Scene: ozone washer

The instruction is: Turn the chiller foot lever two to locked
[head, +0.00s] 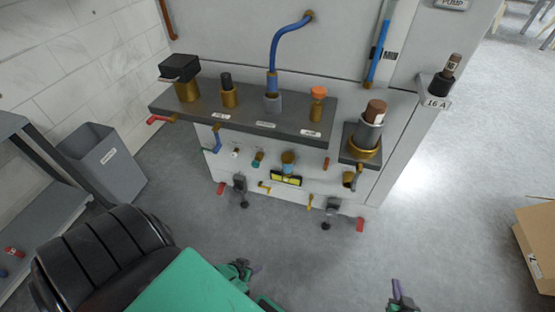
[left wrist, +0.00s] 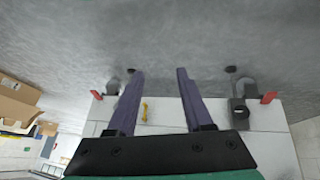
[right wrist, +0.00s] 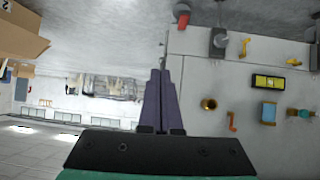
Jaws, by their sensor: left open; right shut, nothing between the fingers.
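The chiller is a pale grey cabinet (head: 300,195) with two dark feet low on its front. The left foot (head: 240,185) has a red lever (head: 221,188) beside it, and the right foot (head: 332,207) has a red lever (head: 360,225) at its outer side. I cannot tell which lever is number two. Both levers also show in the left wrist view, at the right (left wrist: 269,97) and left (left wrist: 96,95). One lever (right wrist: 182,14) shows in the right wrist view. My left gripper (left wrist: 159,72) is open and empty, in front of the cabinet. My right gripper (right wrist: 160,72) is shut and empty, apart from the levers.
Valves and fittings sit on a dark shelf (head: 250,124) across the cabinet front. A grey bin (head: 105,165) stands left and a cardboard box (head: 538,240) right.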

